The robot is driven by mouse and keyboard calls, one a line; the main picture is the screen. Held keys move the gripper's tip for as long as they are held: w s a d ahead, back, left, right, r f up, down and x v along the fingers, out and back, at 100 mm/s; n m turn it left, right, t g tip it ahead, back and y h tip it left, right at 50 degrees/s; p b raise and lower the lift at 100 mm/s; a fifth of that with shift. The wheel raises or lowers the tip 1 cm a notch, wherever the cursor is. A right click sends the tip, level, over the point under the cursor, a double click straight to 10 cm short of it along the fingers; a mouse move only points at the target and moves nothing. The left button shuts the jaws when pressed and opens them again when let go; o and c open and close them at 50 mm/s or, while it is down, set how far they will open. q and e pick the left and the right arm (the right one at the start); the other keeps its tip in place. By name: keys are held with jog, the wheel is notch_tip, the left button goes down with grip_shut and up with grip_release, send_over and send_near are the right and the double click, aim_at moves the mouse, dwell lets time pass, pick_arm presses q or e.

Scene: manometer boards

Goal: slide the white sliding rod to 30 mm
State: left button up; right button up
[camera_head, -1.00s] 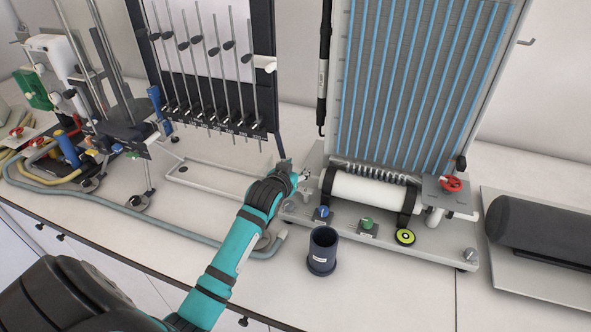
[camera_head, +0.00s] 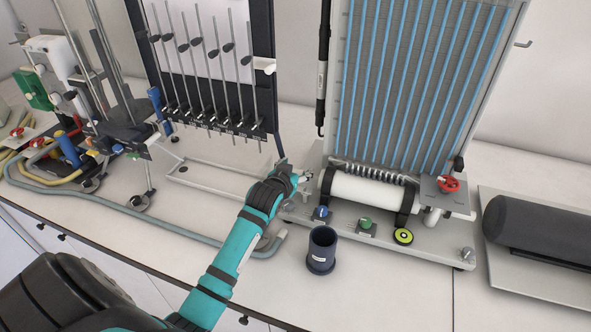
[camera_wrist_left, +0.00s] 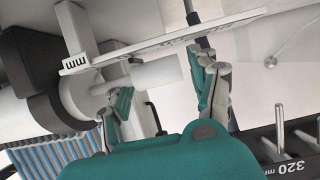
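In the left wrist view, the white sliding rod (camera_wrist_left: 158,74) is a short smooth white cylinder that sticks out beside a large white cylinder with a dark band. A white scale plate (camera_wrist_left: 150,47) marked "mm" runs along it; I cannot read the rod's value. My left gripper (camera_wrist_left: 164,82) has its fingers apart, with the rod's end between or just beyond them; contact is not clear. In the head view, my left gripper (camera_head: 297,176) is at the left end of the large white cylinder (camera_head: 366,190), and the small rod cannot be made out there. My right gripper is not in view.
The manometer board (camera_head: 410,85) with blue tubes stands behind the cylinder. A dark cup (camera_head: 321,250) stands in front. Blue (camera_head: 320,213) and green (camera_head: 366,224) knobs and a red valve (camera_head: 448,184) are close by. A second tube board (camera_head: 262,100) stands to the left.

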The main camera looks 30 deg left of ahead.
pick_arm(q)
jog(key=shift+s, duration=0.1)
jog(key=v, duration=1.1)
jog(key=shift+s+d, duration=0.15)
jog(key=shift+s, duration=0.25)
jog(key=shift+r, duration=0.1)
